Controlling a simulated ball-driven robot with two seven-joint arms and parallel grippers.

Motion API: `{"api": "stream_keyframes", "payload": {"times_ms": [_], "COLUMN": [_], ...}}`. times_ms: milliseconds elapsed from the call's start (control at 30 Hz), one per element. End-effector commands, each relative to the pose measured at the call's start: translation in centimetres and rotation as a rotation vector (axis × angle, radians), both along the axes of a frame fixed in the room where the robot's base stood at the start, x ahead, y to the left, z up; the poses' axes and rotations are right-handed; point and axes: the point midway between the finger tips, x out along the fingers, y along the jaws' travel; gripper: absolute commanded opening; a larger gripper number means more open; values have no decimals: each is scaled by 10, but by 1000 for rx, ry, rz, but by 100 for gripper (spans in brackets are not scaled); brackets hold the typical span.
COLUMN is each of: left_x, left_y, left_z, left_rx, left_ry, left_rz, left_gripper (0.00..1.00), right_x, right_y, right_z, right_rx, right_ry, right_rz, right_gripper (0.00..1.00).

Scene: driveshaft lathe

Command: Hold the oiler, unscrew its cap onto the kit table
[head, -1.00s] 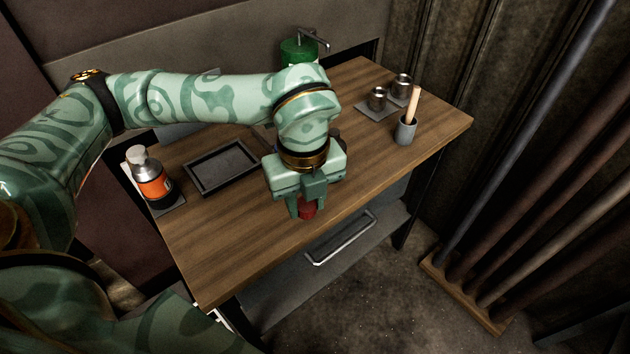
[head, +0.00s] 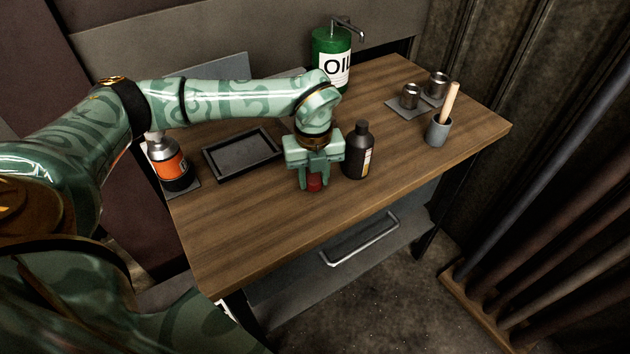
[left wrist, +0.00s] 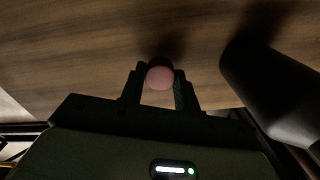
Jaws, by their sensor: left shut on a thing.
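My left gripper (head: 314,182) is shut on a small red round piece (head: 314,184) that looks like a cap. The piece is low over the wooden kit table (head: 235,235); I cannot tell if it touches the wood. In the left wrist view, the red piece (left wrist: 160,76) sits between the fingertips (left wrist: 160,85). A dark bottle (head: 358,152) with a narrow neck and an orange-tan label stands upright just right of the gripper, apart from it. It also shows as a dark shape in the left wrist view (left wrist: 272,95). I cannot tell for sure if it is the oiler. My right gripper is out of view.
A black tray (head: 242,153) lies left of the gripper, with an orange bottle (head: 170,165) beyond it. A green oil can (head: 331,58) stands at the back. Metal cups (head: 410,96) and a grey cup with a wooden handle (head: 438,130) are at right. The table's front is clear.

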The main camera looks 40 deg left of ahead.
Motion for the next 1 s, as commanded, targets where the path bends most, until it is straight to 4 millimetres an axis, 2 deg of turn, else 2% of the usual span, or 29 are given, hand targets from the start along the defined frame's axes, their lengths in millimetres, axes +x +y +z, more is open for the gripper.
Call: {"api": "stream_keyframes", "payload": {"times_ms": [33, 67, 400, 433, 500, 800, 867, 1000], "left_x": [0, 0, 0, 0, 0, 0, 0, 1], "left_y": [0, 0, 0, 0, 0, 0, 0, 0], "left_z": [-12, -14, -15, -15, -14, -12, -5, 24], "left_rx": [0, 1, 0, 0, 0, 0, 0, 0], "left_ry": [4, 4, 0, 0, 0, -1, -3, -7], "left_rz": [1, 1, 2, 2, 2, 2, 2, 3], "left_gripper": [4, 4, 4, 40, 54, 54, 54, 54], "right_x": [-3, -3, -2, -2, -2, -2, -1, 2], "right_y": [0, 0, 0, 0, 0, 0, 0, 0], "right_z": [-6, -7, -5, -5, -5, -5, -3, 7], "right_rx": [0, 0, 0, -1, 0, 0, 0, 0], "right_ry": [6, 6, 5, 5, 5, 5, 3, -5], "right_rz": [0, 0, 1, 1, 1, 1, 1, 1], "right_gripper": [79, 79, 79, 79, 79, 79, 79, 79]}}
